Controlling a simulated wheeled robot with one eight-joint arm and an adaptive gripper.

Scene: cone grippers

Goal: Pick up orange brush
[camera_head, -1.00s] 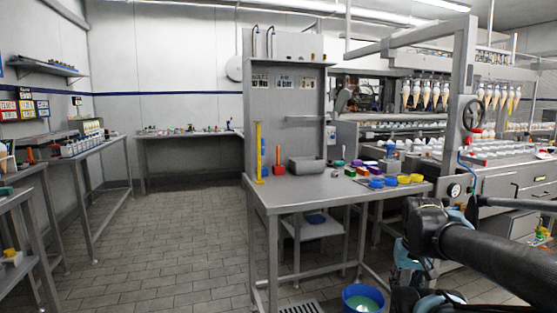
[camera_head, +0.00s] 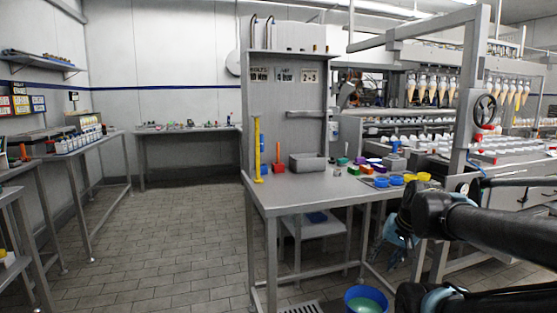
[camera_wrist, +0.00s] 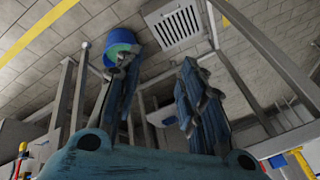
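An upright brush-like tool with an orange-red handle and red base (camera_head: 278,160) stands on the metal workbench (camera_head: 300,190) in the head view. Another upright orange handle (camera_head: 23,152) shows on the left-hand table. I cannot tell for sure which is the orange brush; both are small in the picture.
A yellow tool (camera_head: 257,150) stands left of the red base. A grey bin (camera_head: 308,163), colored blocks and blue and yellow bowls (camera_head: 410,178) are on the bench. A blue bucket (camera_head: 366,299) stands on the floor. The tiled floor to the left is clear.

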